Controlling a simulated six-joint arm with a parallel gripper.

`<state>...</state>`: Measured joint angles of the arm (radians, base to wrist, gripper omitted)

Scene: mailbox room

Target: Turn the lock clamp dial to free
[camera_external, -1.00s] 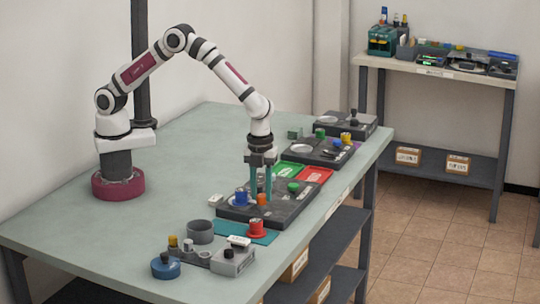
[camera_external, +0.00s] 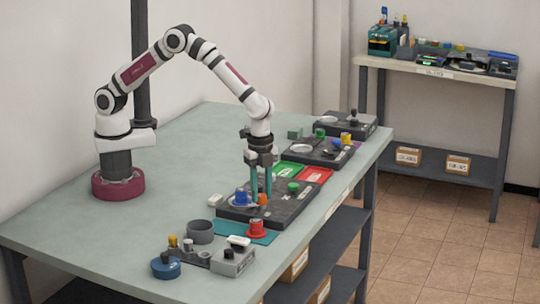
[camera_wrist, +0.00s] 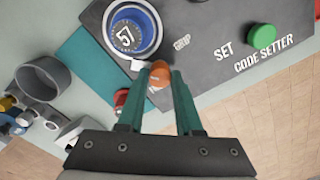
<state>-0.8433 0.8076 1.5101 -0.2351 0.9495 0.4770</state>
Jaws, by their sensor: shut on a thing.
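The code setter (camera_wrist: 205,60) is a dark panel lettered "CODE SETTER", also in the external view (camera_external: 285,208). Its small orange dial (camera_wrist: 160,75) sits near the "GRIP" lettering; I take it for the lock clamp dial. The orange dial also shows in the external view (camera_external: 262,199), partly hidden by a finger. My gripper (camera_external: 261,195) points down with its two teal fingers shut on the orange dial. In the wrist view the fingertips (camera_wrist: 162,76) flank it. Any pointer or mark on the dial is not clear.
A blue numbered dial (camera_wrist: 130,32) stands close to the fingers. A green button (camera_wrist: 262,36) sits by "SET". A red knob (camera_external: 256,228) stands on the teal mat (camera_external: 232,233) in front. A grey ring (camera_external: 200,232) and small parts lie to the left.

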